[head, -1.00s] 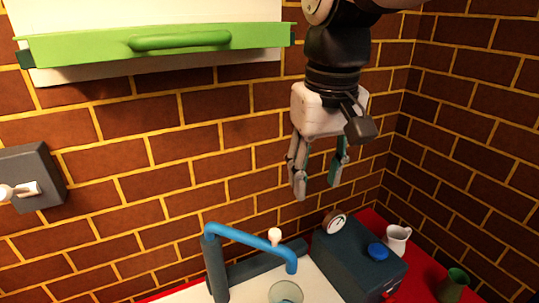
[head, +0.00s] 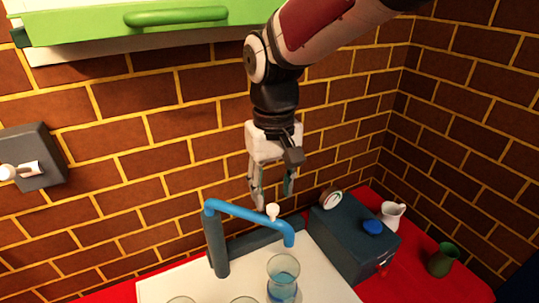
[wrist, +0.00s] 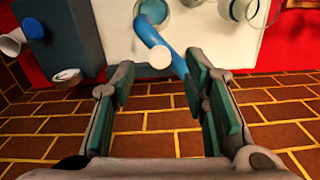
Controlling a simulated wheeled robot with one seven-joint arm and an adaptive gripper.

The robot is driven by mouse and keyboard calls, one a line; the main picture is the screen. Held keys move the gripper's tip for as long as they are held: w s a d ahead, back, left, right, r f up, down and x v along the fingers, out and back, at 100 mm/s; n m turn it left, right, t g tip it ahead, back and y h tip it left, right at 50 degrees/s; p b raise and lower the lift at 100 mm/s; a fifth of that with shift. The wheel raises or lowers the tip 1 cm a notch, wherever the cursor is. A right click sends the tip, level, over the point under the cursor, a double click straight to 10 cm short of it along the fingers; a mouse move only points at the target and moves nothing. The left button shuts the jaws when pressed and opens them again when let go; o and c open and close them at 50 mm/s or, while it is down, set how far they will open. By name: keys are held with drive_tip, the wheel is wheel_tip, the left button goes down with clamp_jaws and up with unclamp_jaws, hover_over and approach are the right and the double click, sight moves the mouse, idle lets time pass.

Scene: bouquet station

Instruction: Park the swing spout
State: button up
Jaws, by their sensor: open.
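The swing spout (head: 248,213) is a blue arm on a dark grey post (head: 217,245). It reaches to the right, and its down-bent tip is above a clear glass with blue liquid (head: 283,280). A white knob (head: 272,210) stands on the spout near the tip. My gripper (head: 273,200) is open and empty, pointing down just above the knob in the head view. In the wrist view the white knob (wrist: 161,57) and the blue spout (wrist: 178,66) lie beyond the open fingers (wrist: 160,88). I see no contact with the knob.
A dark box (head: 350,240) with a blue cap stands right of the spout. A white jug (head: 391,215) and a green vase (head: 443,260) stand on the red counter further right. More glasses stand at the front.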

sight(273, 207)
drive_tip(key=shift+f, duration=1.95)
drive_tip(key=shift+c, duration=0.5)
clamp_jaws()
